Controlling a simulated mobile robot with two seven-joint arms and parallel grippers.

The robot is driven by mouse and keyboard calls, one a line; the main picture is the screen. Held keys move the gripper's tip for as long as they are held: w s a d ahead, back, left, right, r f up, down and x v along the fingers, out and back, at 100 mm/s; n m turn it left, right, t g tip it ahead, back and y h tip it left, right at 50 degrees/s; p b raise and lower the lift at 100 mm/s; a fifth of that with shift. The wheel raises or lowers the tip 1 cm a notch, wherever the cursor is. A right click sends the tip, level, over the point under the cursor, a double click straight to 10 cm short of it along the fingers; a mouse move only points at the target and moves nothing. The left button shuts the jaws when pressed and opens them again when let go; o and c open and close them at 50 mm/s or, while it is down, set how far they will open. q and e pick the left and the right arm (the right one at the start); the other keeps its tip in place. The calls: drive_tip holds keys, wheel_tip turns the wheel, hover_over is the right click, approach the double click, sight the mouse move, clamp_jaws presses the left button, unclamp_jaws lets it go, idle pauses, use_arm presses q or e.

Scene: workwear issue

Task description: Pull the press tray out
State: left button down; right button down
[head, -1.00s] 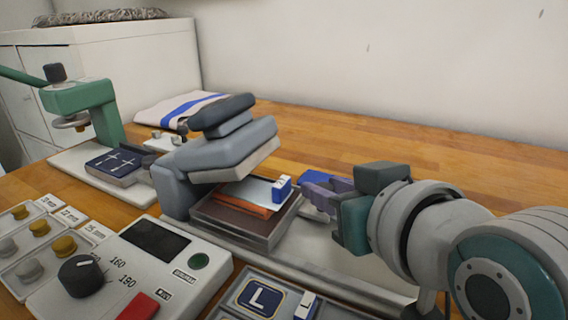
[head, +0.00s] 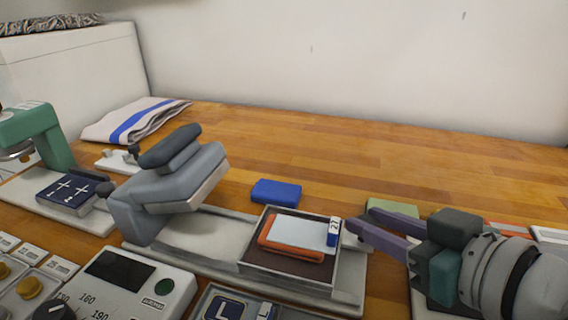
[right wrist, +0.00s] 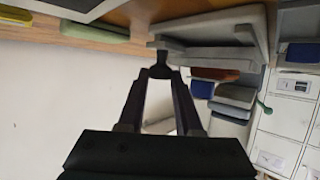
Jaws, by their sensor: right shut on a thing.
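The press tray (head: 252,258), a shallow square with a dark brown bed, sits on the pale base rail, clear to the right of the grey press head (head: 180,185). The press head is raised and tilted. On the tray lie an orange folded piece (head: 285,248) and a pale sheet with a blue-and-white tag marked 27 (head: 333,232). My right gripper (head: 354,222) is at the tray's right side, its fingers shut on the tray's dark knob (right wrist: 160,70), seen in the right wrist view. My left gripper is out of view.
A blue block (head: 276,191) lies behind the tray. The control box (head: 130,285) and a bin marked L (head: 228,308) stand in front. A green stamping press (head: 40,135) and folded cloth (head: 135,120) are at left. The wooden table behind is largely clear.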

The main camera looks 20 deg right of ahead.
drive_tip(key=c, duration=0.9)
unclamp_jaws()
drive_tip(key=shift+o, duration=0.2)
drive_tip(key=p+v, duration=0.1)
drive_tip(key=v, duration=0.9)
drive_tip(key=shift+w, duration=0.1)
